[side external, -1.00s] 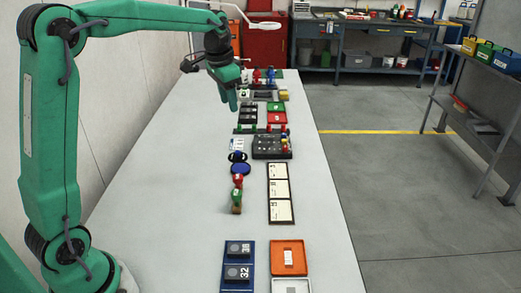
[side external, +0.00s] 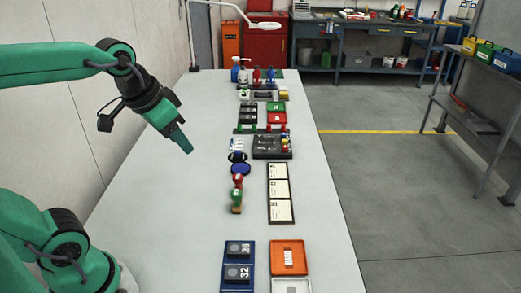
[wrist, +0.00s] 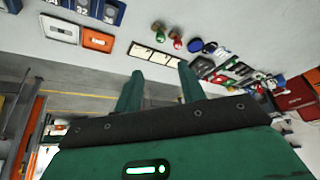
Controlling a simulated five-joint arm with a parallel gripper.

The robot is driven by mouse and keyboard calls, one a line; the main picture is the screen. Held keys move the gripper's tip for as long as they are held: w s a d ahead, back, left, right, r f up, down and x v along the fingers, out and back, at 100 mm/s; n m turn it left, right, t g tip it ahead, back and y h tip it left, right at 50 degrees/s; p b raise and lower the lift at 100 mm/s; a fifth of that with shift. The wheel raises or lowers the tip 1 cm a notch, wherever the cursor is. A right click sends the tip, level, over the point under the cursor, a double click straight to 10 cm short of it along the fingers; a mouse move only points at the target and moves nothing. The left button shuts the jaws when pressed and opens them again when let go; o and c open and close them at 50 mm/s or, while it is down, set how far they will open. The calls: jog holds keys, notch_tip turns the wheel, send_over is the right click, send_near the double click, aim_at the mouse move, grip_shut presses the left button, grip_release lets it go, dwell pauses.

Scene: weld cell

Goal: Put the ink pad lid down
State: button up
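My gripper (side external: 184,143) hangs in the air above the left part of the table, left of the row of items and apart from them. In the wrist view its two fingers (wrist: 160,86) stand apart with nothing between them. A blue round piece (side external: 241,169) lies on the table, with a dark round piece (side external: 238,156) just behind it. The blue piece also shows in the wrist view (wrist: 195,46). Farther back lie flat black pieces (side external: 248,107) beside a green (side external: 276,106) and a red (side external: 277,118) flat piece. I cannot tell which of these is the ink pad lid.
Stamps with red and green tops (side external: 237,195) stand near a strip of white cards (side external: 280,195). A blue holder (side external: 238,268) and an orange tray (side external: 288,258) are at the front. A dark rack (side external: 271,146) stands farther back. The table's left side (side external: 170,220) is clear.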

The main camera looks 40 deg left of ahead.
jog(key=shift+n+t, duration=0.3)
jog(key=s+f, duration=0.2)
jog(key=s, duration=0.1)
jog(key=s+d, duration=0.1)
jog(key=shift+s+f, duration=0.25)
jog(key=shift+f, duration=0.15)
